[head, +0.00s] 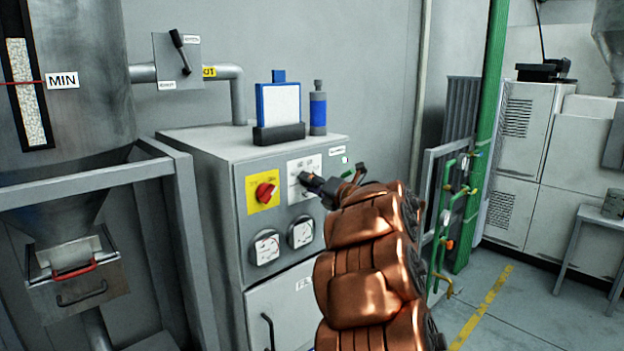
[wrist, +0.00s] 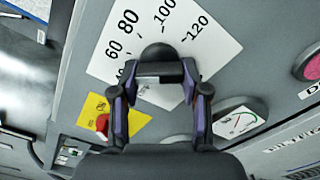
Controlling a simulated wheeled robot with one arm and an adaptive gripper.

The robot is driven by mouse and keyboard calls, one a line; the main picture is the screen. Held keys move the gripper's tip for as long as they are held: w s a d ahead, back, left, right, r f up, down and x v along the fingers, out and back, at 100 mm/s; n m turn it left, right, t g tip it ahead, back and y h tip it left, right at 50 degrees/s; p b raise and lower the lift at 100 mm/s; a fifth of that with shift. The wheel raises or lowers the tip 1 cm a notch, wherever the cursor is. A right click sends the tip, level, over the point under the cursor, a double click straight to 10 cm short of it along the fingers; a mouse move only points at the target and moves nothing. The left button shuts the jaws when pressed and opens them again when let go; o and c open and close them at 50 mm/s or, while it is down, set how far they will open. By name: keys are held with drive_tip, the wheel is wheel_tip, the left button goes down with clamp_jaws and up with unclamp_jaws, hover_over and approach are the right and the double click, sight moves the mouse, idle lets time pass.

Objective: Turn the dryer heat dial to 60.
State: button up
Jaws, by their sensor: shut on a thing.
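The heat dial's white scale plate (head: 298,168) is on the front of the grey dryer cabinet (head: 225,190). In the wrist view the scale plate (wrist: 105,62) shows 60, 80, 100 and 120, with part of another number hidden by a finger. The black dial knob (wrist: 158,52) sits at the plate's middle, between my fingertips. My gripper (wrist: 160,72) is shut on it; in the head view my gripper (head: 310,181) reaches the plate from the right. I cannot see a pointer mark, so the setting cannot be told.
A red rotary switch on a yellow plate (head: 263,193) is just left of the dial. Two round gauges (head: 283,241) are below. A blue-framed board (head: 279,103) and a blue bottle (head: 318,110) stand on the cabinet. Green pipes (head: 447,220) rise to the right.

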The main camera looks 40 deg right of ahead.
drive_tip(key=shift+r+m+p, duration=0.15)
drive_tip(key=shift+m+p, duration=0.75)
drive_tip(key=shift+m, duration=0.7)
drive_tip(key=o, duration=1.1)
drive_tip(key=shift+o, duration=0.2)
drive_tip(key=shift+s, duration=0.1)
drive_tip(key=s, duration=1.2)
drive_tip(key=shift+w+a, duration=0.1)
drive_tip(key=shift+w, duration=0.05)
